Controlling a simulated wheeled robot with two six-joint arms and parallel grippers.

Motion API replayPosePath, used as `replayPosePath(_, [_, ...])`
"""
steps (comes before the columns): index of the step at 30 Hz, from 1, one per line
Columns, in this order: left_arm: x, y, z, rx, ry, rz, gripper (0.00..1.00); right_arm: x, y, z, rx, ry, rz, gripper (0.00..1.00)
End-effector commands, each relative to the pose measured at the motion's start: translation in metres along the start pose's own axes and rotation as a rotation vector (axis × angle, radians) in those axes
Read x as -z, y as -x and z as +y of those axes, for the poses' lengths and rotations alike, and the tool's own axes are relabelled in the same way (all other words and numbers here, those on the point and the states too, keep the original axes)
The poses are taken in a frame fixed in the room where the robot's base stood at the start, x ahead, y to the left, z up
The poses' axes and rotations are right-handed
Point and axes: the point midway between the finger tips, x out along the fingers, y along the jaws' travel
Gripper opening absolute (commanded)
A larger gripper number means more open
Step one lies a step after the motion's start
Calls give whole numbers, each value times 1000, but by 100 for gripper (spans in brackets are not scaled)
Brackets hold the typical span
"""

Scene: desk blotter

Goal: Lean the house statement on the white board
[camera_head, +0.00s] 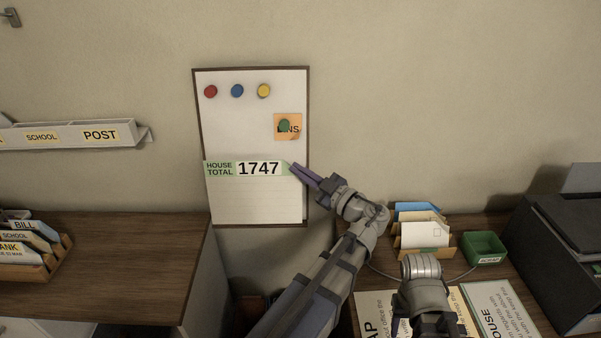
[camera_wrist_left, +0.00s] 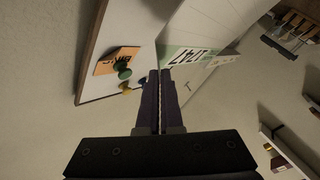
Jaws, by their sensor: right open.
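The house statement (camera_head: 255,202) is a lined white sheet with a green-edged "HOUSE TOTAL 1747" strip along its top. It is upright against the lower part of the white board (camera_head: 222,122), its lower edge near the board's bottom frame. My left gripper (camera_head: 298,170) is at the strip's right end, its fingers closed on the sheet's edge. The left wrist view shows the gripper's two fingers (camera_wrist_left: 163,75) almost together at the statement's green strip (camera_wrist_left: 190,56). My right gripper (camera_head: 438,326) is low in the head view, partly cut off, apart from the statement.
Red (camera_head: 210,91), blue (camera_head: 237,90) and yellow (camera_head: 264,90) magnets and an orange note (camera_head: 290,133) are on the board. A letter rack (camera_head: 421,240), green tray (camera_head: 485,250) and black printer (camera_head: 560,255) stand right. A card sorter (camera_head: 35,262) stands left.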

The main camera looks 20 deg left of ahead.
Motion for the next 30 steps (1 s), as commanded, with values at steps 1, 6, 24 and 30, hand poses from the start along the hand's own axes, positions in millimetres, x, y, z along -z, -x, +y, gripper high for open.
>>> replayPosePath(1, [-4, -1, 0, 0, 0, 0, 0, 0, -3, 0, 0, 0, 0, 50])
replayPosePath(6, [-16, -6, 2, 0, 0, 0, 0, 1, -11, -1, 0, 0, 0, 50])
replayPosePath(24, [-33, -17, 5, 0, 0, 0, 0, 1, -23, -2, 0, 0, 0, 50])
replayPosePath(30, [-33, -16, 5, 0, 0, 0, 0, 1, -23, -2, 0, 0, 0, 50])
